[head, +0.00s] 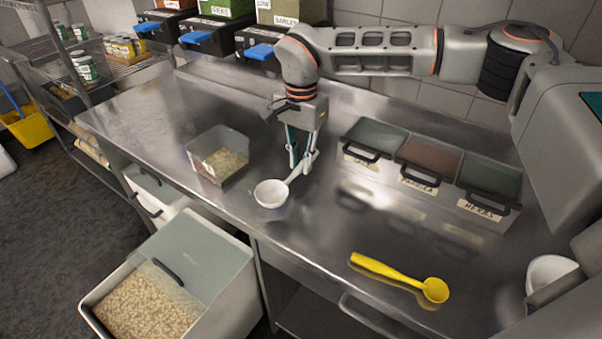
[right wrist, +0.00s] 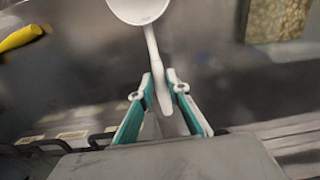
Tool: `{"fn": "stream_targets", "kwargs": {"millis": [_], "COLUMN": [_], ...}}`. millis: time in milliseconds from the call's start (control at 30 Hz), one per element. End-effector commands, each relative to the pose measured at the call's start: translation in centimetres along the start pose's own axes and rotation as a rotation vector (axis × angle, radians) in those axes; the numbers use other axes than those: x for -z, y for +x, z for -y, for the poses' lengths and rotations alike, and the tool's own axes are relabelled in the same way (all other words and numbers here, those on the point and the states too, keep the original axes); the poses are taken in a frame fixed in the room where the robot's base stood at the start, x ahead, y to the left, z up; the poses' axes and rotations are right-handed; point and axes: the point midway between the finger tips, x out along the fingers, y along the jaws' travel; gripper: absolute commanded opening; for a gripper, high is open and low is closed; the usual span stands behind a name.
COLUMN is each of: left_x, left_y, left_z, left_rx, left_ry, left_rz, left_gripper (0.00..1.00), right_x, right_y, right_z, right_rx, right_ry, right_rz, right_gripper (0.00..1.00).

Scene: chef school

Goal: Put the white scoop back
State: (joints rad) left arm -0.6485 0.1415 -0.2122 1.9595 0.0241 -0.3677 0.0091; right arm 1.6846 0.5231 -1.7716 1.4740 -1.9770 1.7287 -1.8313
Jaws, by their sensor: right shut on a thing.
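The white scoop (head: 271,193) has a round bowl and a thin handle. My right gripper (head: 301,167) is shut on the handle over the middle of the steel counter. The scoop's bowl points toward the front left in the head view. I cannot tell whether the bowl touches the counter or hangs just above it. In the right wrist view, the fingers (right wrist: 162,88) stand either side of the handle end, and the scoop's bowl (right wrist: 138,9) is cut by the top edge. My left gripper is not in view.
A clear container (head: 203,166) of grains stands left of the scoop. A large bin (head: 208,252) of pale grains, its lid partly open, is below the counter's front. A yellow scoop (head: 400,276) lies at front right. Labelled spice boxes (head: 432,158) line the back; a white bowl (head: 548,270) is far right.

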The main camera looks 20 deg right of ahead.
Motion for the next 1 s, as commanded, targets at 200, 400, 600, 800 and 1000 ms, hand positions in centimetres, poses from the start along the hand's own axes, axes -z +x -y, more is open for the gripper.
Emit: {"fn": "stream_targets", "kwargs": {"millis": [200,400,600,800,1000], "left_x": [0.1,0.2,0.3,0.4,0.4], "left_y": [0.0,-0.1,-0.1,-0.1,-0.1], "left_z": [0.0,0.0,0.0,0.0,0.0], "left_rx": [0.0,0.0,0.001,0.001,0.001], "left_ry": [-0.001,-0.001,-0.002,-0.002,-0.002], "left_rz": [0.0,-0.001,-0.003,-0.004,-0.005], "left_gripper": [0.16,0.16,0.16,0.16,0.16], "right_x": [-0.1,0.0,0.0,0.0,0.0], "right_y": [1.5,4.3,4.6,4.9,4.8], "right_z": [0.0,0.0,0.1,0.0,0.0], "right_rx": [-0.002,-0.001,0.001,0.0,0.0], "right_ry": [0.001,0.0,0.0,0.0,0.0], "right_rz": [0.002,0.001,0.0,0.0,0.0], "right_gripper": [0.0,0.0,0.0,0.0,0.33]}}
